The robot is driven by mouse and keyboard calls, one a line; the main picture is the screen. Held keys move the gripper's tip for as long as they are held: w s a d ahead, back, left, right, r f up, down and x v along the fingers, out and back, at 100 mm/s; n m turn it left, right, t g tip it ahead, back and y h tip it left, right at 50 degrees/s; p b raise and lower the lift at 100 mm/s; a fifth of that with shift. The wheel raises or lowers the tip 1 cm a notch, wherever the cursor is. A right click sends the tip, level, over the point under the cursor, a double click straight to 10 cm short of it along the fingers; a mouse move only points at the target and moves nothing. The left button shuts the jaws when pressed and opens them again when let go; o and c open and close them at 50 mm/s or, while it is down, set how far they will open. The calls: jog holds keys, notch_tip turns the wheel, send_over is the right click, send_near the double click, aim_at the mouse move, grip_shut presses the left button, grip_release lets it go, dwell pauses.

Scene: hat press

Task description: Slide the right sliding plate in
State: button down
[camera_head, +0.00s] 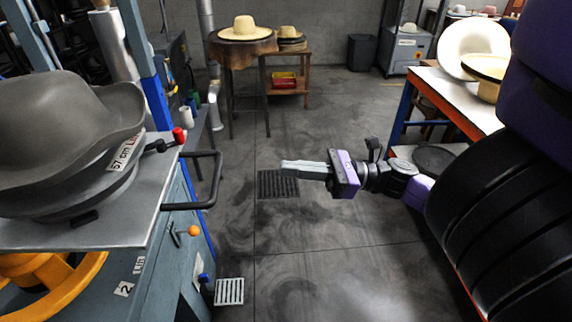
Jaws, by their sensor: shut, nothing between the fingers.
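A grey metal sliding plate (112,225) is at the left, bearing a dark grey hat-shaped mould (60,125) with a "57 cm" label. A black U-shaped handle (214,182) sticks out from the plate's right side. It cannot be told from this view how far the plate is out. My gripper (284,166) is in the middle of the view, its pale fingers pointing left towards the handle. The fingers are shut and empty, and in the picture they are clear of the handle to its right.
The blue press body (150,282) has an orange-knobbed lever (192,231) below the plate and a red knob (179,135) near the mould. An orange wheel (55,285) is lower left. A white-topped table (450,92) stands at the right. Open floor lies between.

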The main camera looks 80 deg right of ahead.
jog(key=p+x, duration=0.4)
jog(key=x, duration=0.7)
jog(key=shift+w, duration=0.25)
